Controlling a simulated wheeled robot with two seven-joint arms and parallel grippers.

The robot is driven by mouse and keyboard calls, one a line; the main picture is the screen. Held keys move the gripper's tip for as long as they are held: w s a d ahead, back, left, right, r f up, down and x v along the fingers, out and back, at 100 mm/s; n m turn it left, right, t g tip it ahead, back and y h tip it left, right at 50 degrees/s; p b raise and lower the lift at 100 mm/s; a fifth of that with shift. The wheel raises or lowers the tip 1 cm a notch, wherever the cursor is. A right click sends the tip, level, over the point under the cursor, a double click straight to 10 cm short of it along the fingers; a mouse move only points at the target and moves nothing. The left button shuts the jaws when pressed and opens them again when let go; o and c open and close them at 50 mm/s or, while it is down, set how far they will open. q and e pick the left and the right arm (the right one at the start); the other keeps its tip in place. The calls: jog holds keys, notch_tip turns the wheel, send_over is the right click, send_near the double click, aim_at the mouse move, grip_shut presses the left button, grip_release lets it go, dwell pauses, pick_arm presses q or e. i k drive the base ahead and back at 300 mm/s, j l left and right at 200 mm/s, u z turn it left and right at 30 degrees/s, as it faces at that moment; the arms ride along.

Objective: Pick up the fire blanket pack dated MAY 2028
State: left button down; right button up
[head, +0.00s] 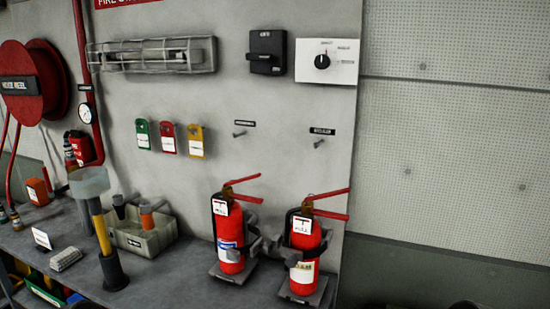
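I cannot pick out a fire blanket pack with a readable MAY 2028 date in the head view. Neither of my grippers shows clearly.
Two red fire extinguishers (229,236) (304,250) stand in brackets on the grey bench (185,276). A grey bin (143,237) of tools and an upright yellow-handled tool (101,228) are further left. A red hose reel (30,84) is on the wall. Dark shapes cross the bottom edge.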

aim_at(81, 146)
jog(key=k+j, duration=0.15)
jog(key=j, duration=0.5)
jog(key=k+j+u, duration=0.1)
jog(key=j, duration=0.55)
jog(key=k+j, duration=0.1)
jog(key=j, duration=0.5)
jog(key=k+j+u, duration=0.1)
jog(key=j, duration=0.55)
jog(key=k+j, duration=0.1)
jog(key=j, duration=0.6)
jog(key=k+l+u, duration=0.05)
